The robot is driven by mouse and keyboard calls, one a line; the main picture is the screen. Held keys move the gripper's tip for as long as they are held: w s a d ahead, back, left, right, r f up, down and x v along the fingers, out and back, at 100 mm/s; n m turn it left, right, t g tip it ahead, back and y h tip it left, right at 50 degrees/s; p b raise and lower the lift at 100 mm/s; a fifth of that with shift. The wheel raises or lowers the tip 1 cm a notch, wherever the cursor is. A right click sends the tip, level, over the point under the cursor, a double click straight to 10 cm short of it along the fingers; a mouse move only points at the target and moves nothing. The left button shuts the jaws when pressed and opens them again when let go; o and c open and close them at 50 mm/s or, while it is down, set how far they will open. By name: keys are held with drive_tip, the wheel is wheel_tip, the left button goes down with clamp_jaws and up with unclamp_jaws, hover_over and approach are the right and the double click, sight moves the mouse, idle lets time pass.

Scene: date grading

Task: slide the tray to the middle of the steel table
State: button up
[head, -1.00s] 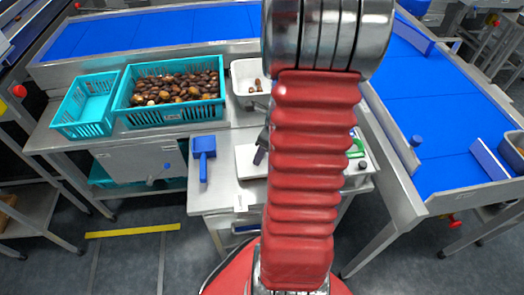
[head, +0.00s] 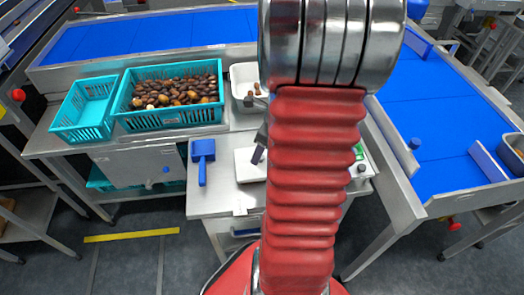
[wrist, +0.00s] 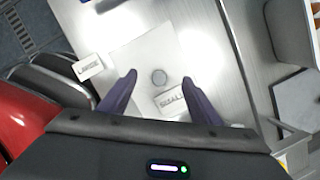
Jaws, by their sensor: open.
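A flat white tray (head: 246,168) lies on the steel table (head: 222,186), left of my arm; its right part is hidden behind the arm. In the wrist view a pale flat plate, seemingly the same tray (wrist: 140,62), lies below my gripper, with a grey round spot (wrist: 159,77) on it. My gripper (wrist: 160,88) is open, its two purple fingers apart with nothing visibly held between them. In the head view a dark finger shows beside the tray. I cannot tell whether the fingers touch it.
A blue scoop (head: 203,150) lies left of the tray. Behind are a white bin (head: 236,92) with a few dates and a teal crate (head: 168,115) of dates. Cards marked LARGE (wrist: 89,66) and SMALL (wrist: 170,101) show in the wrist view.

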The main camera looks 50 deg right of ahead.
drive_tip(key=shift+r, duration=2.6)
drive_tip(key=n, duration=0.3)
drive_tip(key=shift+s+a+f, duration=0.1)
drive_tip(key=shift+s+a, duration=0.05)
drive_tip(key=shift+s, duration=0.1)
drive_tip(key=s+a+r+n+t, duration=0.1)
drive_tip(key=a+r+n, duration=0.4)
drive_tip(key=a+n, duration=0.4)
drive_tip(key=s+a+r+n, duration=0.1)
drive_tip(key=a+r+n, duration=0.4)
drive_tip(key=a+n, duration=0.5)
drive_tip(key=s+a+r+n+t, duration=0.1)
drive_tip(key=a+r+n, duration=0.5)
drive_tip(key=a+n, duration=0.3)
drive_tip(key=shift+a+n+t+h, duration=0.3)
drive_tip(key=shift+a+n+h, duration=0.1)
drive_tip(key=shift+n, duration=0.5)
drive_tip(key=shift+s+r, duration=0.1)
